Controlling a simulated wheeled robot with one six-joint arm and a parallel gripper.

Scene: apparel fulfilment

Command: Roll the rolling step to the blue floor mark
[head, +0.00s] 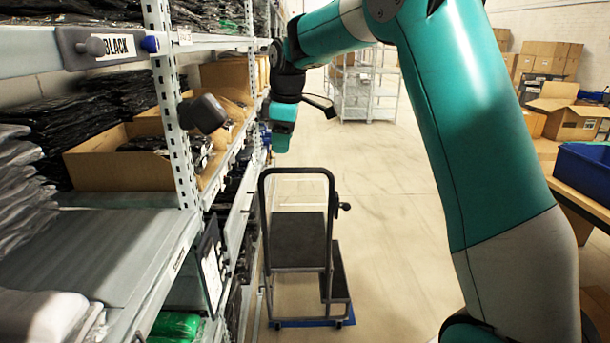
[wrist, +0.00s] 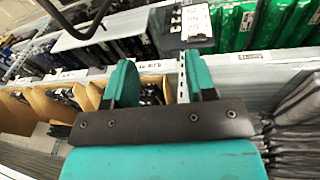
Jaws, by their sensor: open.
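The rolling step (head: 300,240) stands upright in the aisle beside the left shelving in the head view, with a dark looped handle and dark treads. The blue floor mark (head: 312,323) shows as a strip at the step's base; most of it is hidden by the step, so I cannot tell how well they line up. My gripper (head: 281,142) hangs above the handle, apart from it. In the wrist view the gripper's two teal fingers (wrist: 160,78) are spread with nothing between them. A dark bent bar at upper left there may be the handle.
Shelving (head: 178,140) with bagged clothes and cardboard bins lines the left, close to the step. A wire rack (head: 365,92) stands at the back. A blue bin (head: 583,172) and cartons (head: 570,118) are at the right. The aisle floor right of the step is clear.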

